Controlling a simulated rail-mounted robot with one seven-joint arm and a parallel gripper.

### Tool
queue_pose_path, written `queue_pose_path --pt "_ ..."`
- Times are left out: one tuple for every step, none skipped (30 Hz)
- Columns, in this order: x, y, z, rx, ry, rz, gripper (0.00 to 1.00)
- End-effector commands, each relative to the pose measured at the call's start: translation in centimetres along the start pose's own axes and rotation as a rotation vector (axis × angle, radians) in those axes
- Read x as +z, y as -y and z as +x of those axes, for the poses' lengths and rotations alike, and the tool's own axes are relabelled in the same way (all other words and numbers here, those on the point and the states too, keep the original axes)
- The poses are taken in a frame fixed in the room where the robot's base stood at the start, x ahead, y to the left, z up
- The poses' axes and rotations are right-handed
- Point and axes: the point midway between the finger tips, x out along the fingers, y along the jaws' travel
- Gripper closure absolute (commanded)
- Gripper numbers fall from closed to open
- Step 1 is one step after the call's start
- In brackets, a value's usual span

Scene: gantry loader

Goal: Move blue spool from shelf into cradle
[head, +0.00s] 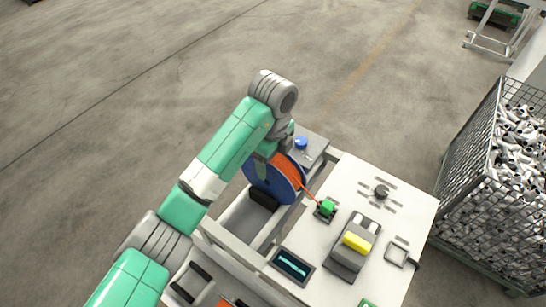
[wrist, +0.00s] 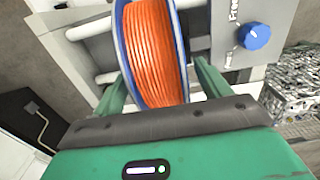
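The blue spool (head: 270,180), wound with orange strand, stands on edge at the white table's left side, partly hidden by my arm. In the wrist view the spool (wrist: 155,55) is between the two green fingers of my gripper (wrist: 160,85), one beside each flange. I cannot tell whether both fingers press on it. White rods (wrist: 92,28) of a frame, apparently the cradle, lie beside the spool. A grey panel with a blue knob (wrist: 257,36) is to its right. An orange strand runs from the spool to a green block (head: 327,207) on the table.
A wire cage (head: 465,150) of white parts stands at the right. Another orange item (head: 226,302) shows at the bottom edge.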

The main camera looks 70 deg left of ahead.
Motion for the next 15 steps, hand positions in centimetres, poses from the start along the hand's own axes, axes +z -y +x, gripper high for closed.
queue_pose_path --pt "0.0 0.0 0.0 0.000 0.000 0.000 0.22" --pt "0.0 0.0 0.0 0.001 0.000 0.000 0.22" --pt "0.0 0.0 0.0 0.001 0.000 0.000 0.22" --pt "0.0 0.0 0.0 0.001 0.000 0.000 0.22" --pt "0.0 0.0 0.0 0.001 0.000 0.000 0.22" --pt "0.0 0.0 0.0 0.001 0.000 0.000 0.22" --pt "0.0 0.0 0.1 0.002 -0.001 0.000 0.22" --pt "0.0 0.0 0.0 0.002 0.000 0.000 0.22" --pt "0.0 0.0 -0.3 0.001 0.000 0.000 0.22" --pt "0.0 0.0 -0.6 0.001 0.000 0.000 0.22" --pt "0.0 0.0 -1.1 0.000 0.000 0.001 0.22" --pt "0.0 0.0 -1.9 -0.001 0.001 0.001 0.22" --pt "0.1 0.1 -2.6 -0.002 0.002 0.002 0.22" --pt "0.1 0.0 -3.5 -0.002 0.003 0.001 0.22" --pt "0.2 0.0 -4.6 -0.002 0.004 0.000 0.22"
